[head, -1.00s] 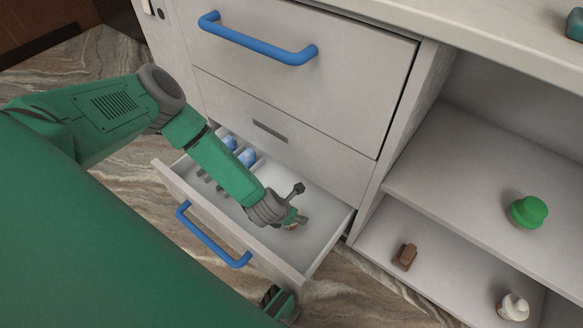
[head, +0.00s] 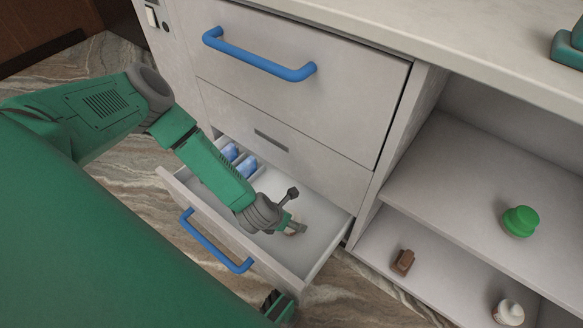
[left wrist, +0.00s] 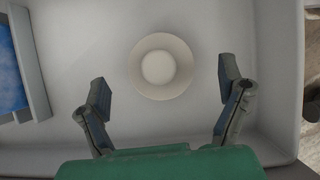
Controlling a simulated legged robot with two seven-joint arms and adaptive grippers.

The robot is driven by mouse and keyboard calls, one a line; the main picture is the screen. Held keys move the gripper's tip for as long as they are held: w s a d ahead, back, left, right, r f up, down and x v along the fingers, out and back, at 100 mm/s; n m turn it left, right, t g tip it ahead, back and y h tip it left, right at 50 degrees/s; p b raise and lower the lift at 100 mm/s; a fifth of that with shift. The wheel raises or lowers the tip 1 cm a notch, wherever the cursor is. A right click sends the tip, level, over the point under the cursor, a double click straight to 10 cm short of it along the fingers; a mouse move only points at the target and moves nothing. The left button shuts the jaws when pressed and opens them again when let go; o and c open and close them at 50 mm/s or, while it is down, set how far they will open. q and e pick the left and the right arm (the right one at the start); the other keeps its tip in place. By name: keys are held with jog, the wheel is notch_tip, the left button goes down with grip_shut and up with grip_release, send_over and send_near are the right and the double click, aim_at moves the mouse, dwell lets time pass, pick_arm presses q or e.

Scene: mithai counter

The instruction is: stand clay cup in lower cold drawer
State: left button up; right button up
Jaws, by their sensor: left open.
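The lower drawer (head: 308,265) is pulled open. A pale beige round cup (left wrist: 174,48) stands on the drawer floor, seen from above in the left wrist view, with its mouth facing up. My left gripper (head: 294,211) is inside the drawer, open and empty. In the left wrist view its fingers (left wrist: 163,88) are spread wide, apart from the cup, which lies just beyond and between the fingertips. In the head view the cup is mostly hidden by the gripper.
Blue packs (head: 247,165) sit in a divided section at the drawer's left. A closed upper drawer with a blue handle (head: 258,58) is above.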

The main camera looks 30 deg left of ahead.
pick_arm(q)
jog(key=p+v, duration=0.2)
jog(key=v, duration=0.4)
jog(key=s+d+r+m+g+h, duration=0.1)
jog(key=s+d+r+m, duration=0.1)
jog(key=m, duration=0.4)
jog(key=s+d+r+m+g+h, duration=0.1)
jog(key=s+d+m, duration=0.4)
jog(key=m, duration=0.1)
jog(key=s+d+r+m+h, duration=0.1)
jog(key=s+d+r+m, duration=0.1)
jog(key=s+d+m, duration=0.2)
jog(key=shift+r+m+g, duration=0.3)
jog(key=shift+m+g, duration=0.1)
jog(key=shift+m, duration=0.6)
jog(key=s+a+r+m+g+y, duration=0.1)
jog(key=s+a+r+m, duration=0.2)
jog(key=a+m, duration=0.3)
jog(key=s+a+r+m+g+y, duration=0.1)
jog(key=a+m, duration=0.5)
jog(key=m, duration=0.6)
notch_tip(320, 180, up, 3)
jog(key=shift+s+a+r+y, duration=0.1)
jog(key=shift+s+a+y, duration=0.1)
jog(key=shift+s+y, duration=0.7)
jog(key=shift+s+r+p, duration=0.1)
jog(key=shift+s+p, duration=0.1)
jog(key=shift+p, duration=0.1)
